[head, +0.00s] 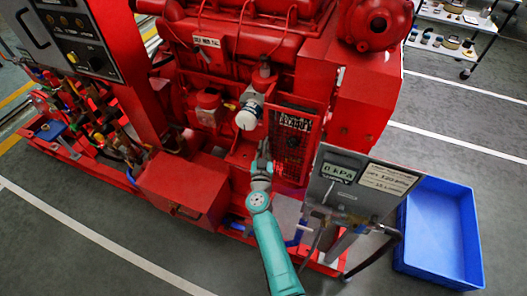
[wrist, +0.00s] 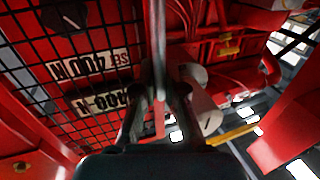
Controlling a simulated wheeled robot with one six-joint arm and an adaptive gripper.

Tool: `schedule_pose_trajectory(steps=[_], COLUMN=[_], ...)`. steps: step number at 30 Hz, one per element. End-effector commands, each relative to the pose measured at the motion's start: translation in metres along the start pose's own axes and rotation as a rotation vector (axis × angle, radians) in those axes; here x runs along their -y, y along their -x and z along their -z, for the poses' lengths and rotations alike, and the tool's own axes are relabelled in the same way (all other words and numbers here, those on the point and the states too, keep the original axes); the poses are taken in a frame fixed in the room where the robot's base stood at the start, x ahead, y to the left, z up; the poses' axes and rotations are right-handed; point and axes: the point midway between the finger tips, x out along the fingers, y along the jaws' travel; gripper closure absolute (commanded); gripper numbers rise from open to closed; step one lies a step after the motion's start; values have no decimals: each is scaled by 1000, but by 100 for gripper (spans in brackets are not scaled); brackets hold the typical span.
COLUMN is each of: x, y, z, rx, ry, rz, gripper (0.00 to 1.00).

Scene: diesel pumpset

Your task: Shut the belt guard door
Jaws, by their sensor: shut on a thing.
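The belt guard door (head: 291,142) is a red-framed mesh panel with a label, standing upright on the engine's front side in the head view. In the wrist view its black mesh (wrist: 70,60) and labels fill the left side. My gripper (head: 263,152) is at the door's left edge. In the wrist view my gripper (wrist: 160,97) is shut on an upright grey bar (wrist: 158,40) beside the mesh, seemingly the door's handle. Right of the bar the view opens onto red engine parts, so the door looks ajar. How far it stands open is hard to tell.
A grey gauge panel (head: 360,182) stands close to the right of my arm. A blue bin (head: 440,230) is on the floor at right. A red box (head: 185,190) is left of my arm. A white filter (head: 247,117) sits just above my gripper.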

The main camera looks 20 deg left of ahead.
Motion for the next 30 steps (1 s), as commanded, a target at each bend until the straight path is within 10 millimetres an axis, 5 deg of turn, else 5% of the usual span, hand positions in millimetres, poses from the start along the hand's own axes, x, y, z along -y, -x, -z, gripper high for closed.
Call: schedule_pose_trajectory(steps=[14,15,18,30], x=[1,1,1,0], y=[-2,-2,-2,3], z=[-1,-1,0,-1], rx=[1,1,1,1], ry=[1,1,1,0], rz=[4,4,3,2], gripper=[100,85,64,64])
